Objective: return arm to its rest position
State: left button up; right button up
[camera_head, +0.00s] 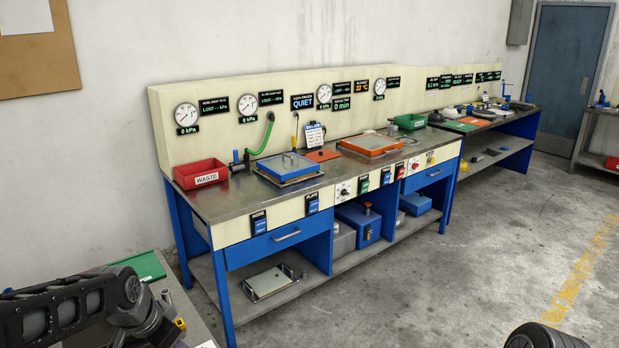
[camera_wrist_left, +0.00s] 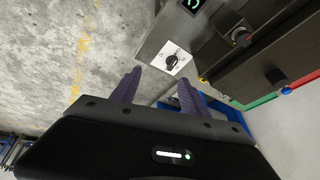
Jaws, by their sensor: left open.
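My left arm (camera_head: 70,308) shows in the head view at the lower left corner, low and in front of the near bench. Its gripper cannot be clearly made out there. In the left wrist view my left gripper (camera_wrist_left: 159,82) has its two dark purple fingers apart, with nothing between them. Beyond the fingertips is a black rotary knob (camera_wrist_left: 172,62) on a white plate, apart from the fingers as far as I can tell. A dark rounded part of mine (camera_head: 543,336) shows at the bottom right of the head view. My right gripper is not in view.
A blue-framed workbench (camera_head: 225,207) with gauges, a red waste bin (camera_head: 201,173) and two plate stations stands ahead. The concrete floor (camera_head: 440,275) at right is clear.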

pick_arm(q)
jog(key=s+d+f+n+h, duration=0.1)
jog(key=d+f+n, duration=0.1)
jog(key=d+f, duration=0.6)
jog(key=d+f+n+h, duration=0.1)
jog(key=d+f+n, duration=0.3)
jog(key=f, duration=0.6)
jog(key=s+d+f+g, duration=0.1)
jog(key=s+d+f, duration=0.2)
jog(key=s+f, duration=0.2)
jog(key=s+d+f+n+g+h, duration=0.1)
jog(key=s+d+f, duration=0.2)
jog(key=s, duration=0.7)
jog(key=s+d+f+g, duration=0.1)
jog(key=s+d+f, duration=0.2)
jog(key=s+f, duration=0.4)
jog(key=shift+s+d+f+n+g, duration=0.2)
jog(key=shift+d+f+n+g, duration=0.1)
jog(key=shift+d+f+g, duration=0.15)
jog(key=shift+a, duration=0.1)
